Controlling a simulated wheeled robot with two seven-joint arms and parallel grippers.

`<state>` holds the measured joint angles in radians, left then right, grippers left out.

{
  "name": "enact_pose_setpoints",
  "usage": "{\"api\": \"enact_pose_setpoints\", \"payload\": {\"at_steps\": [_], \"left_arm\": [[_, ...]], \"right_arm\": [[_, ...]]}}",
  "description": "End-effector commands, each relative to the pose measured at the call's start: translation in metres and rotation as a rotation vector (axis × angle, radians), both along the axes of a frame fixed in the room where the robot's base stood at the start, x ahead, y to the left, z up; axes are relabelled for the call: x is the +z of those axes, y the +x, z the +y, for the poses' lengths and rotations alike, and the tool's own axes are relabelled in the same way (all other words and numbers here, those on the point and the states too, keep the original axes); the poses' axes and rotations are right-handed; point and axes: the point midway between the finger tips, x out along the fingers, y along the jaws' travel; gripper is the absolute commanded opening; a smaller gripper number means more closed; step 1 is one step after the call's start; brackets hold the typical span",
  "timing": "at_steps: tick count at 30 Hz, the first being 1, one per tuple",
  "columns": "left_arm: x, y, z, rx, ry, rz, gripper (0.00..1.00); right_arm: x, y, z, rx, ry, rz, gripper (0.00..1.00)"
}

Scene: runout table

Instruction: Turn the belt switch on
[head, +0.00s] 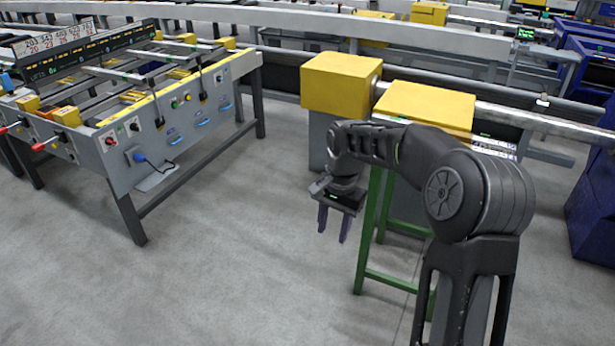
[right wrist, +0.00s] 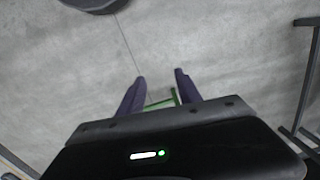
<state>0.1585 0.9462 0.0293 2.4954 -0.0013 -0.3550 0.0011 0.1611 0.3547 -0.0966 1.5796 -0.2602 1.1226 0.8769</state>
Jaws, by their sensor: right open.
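The grey side panel (head: 150,130) of the runout table stands at the left in the head view. My left gripper is out of view.
A green-legged stand with a yellow top (head: 425,105) is close behind my right arm. A yellow box (head: 340,82) stands beside it. A blue plug (head: 140,156) with a cord and blue handles (head: 202,122) are on the panel. The grey floor (head: 240,220) between is clear.

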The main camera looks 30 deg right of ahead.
Motion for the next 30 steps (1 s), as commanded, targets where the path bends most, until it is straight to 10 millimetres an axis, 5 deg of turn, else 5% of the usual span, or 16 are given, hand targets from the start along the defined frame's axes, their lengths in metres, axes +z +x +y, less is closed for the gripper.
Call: {"api": "enact_pose_setpoints", "payload": {"at_steps": [1,5,9,12,15,19,30], "left_arm": [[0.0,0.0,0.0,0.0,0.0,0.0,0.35],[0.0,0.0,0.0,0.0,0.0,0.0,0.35],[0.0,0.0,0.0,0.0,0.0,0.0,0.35],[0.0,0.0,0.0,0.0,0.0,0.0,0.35],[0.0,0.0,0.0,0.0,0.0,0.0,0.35],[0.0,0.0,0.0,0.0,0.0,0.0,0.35],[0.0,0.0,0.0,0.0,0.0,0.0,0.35]], "right_arm": [[-0.042,-0.001,0.026,0.087,0.029,0.006,0.41],[-0.146,-0.021,0.104,0.326,0.116,-0.038,0.41],[-0.239,-0.085,0.189,0.552,0.203,-0.102,0.41],[-0.277,-0.142,0.233,0.675,0.237,-0.145,0.41],[-0.296,-0.192,0.259,0.766,0.25,-0.177,0.41],[-0.303,-0.23,0.275,0.837,0.248,-0.205,0.41],[-0.304,-0.242,0.278,0.863,0.242,-0.218,0.39]]}}
